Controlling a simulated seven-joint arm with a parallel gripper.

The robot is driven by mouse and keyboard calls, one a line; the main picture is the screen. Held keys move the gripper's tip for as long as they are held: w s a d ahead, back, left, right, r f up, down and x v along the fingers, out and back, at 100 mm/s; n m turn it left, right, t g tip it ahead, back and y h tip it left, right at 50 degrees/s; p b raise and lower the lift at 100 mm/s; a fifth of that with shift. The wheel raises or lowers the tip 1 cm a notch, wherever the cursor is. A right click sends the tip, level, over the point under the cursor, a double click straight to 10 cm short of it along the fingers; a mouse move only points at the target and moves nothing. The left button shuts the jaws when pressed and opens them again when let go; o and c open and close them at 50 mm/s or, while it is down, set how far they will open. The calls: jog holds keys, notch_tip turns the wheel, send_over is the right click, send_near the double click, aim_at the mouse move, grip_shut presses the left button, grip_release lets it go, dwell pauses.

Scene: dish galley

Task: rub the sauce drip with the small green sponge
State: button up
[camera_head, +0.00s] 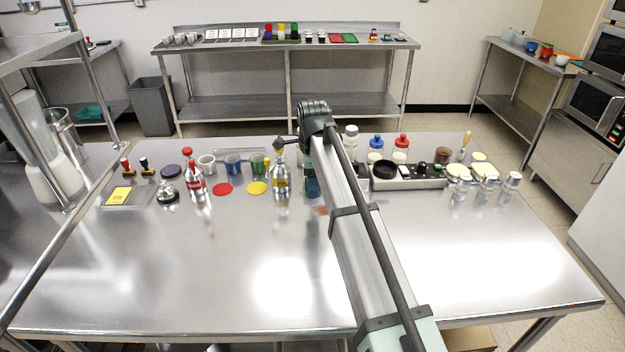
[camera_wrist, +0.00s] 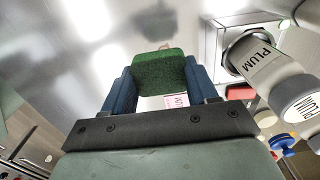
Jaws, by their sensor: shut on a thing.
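The small green sponge (camera_wrist: 158,72) is held between the blue fingers of my gripper (camera_wrist: 160,84) in the wrist view. A small orange-brown patch (camera_head: 320,210) lies on the steel table in the head view, just left of my arm; it looks like the sauce drip. In the wrist view a sliver of similar colour (camera_wrist: 165,46) shows just past the sponge's far edge, the rest hidden. I cannot tell whether the sponge touches the table. In the head view my arm mostly hides my gripper, with some dark blue beside the link.
A plum-labelled bottle (camera_wrist: 262,60) stands right of my gripper in the wrist view. In the head view a steel bottle with a yellow label (camera_head: 280,180) stands left of my arm. A tray with a black bowl (camera_head: 384,171) is to the right. The front table is clear.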

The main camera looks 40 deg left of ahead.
aim_at(312, 210)
jog(key=shift+f, duration=3.1)
jog(key=shift+d+f, duration=0.1)
jog(key=shift+f, duration=0.6)
jog(key=shift+w+d+r, duration=0.25)
jog(key=shift+w+d, duration=0.6)
jog(key=shift+w, duration=0.05)
jog(key=shift+w+d+f, duration=0.1)
jog(key=shift+w+d, duration=1.65)
jog(key=shift+w, duration=0.05)
jog(key=shift+s+a, duration=2.8)
jog(key=shift+w+d+r, duration=0.1)
jog(key=shift+r, duration=3.95)
